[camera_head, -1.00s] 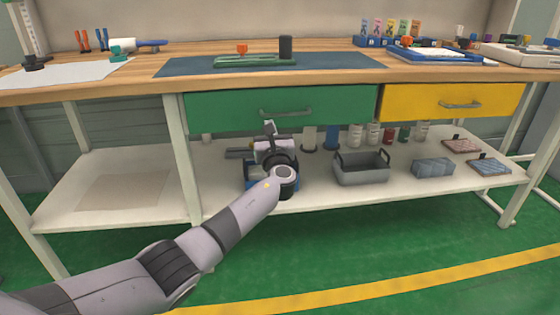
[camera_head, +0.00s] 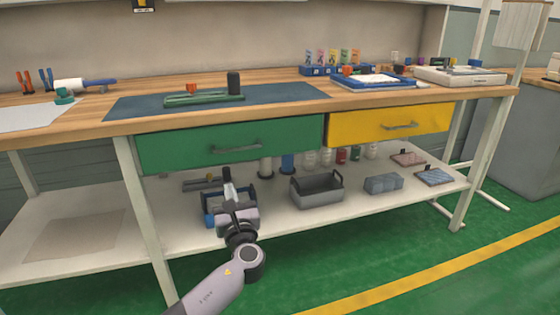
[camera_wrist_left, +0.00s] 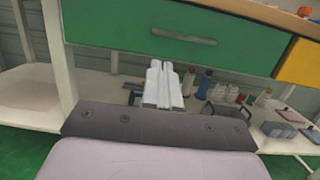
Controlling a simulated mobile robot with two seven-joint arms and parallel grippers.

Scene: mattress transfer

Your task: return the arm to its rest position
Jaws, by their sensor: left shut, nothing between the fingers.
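My left arm comes in from the bottom of the head view. My left gripper (camera_head: 227,174) is in front of the lower shelf, below the green drawer (camera_head: 228,145). Its fingers are together and hold nothing. In the left wrist view the closed fingers (camera_wrist_left: 163,66) point toward the shelf and the space under the green drawer (camera_wrist_left: 200,32). A blue caddy (camera_head: 208,219) on the shelf is partly hidden behind my wrist. My right gripper does not show.
A grey bin (camera_head: 318,192) stands on the lower shelf (camera_head: 90,265), right of my gripper. The yellow drawer (camera_head: 388,125) is shut. The green floor (camera_head: 390,268) in front is clear.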

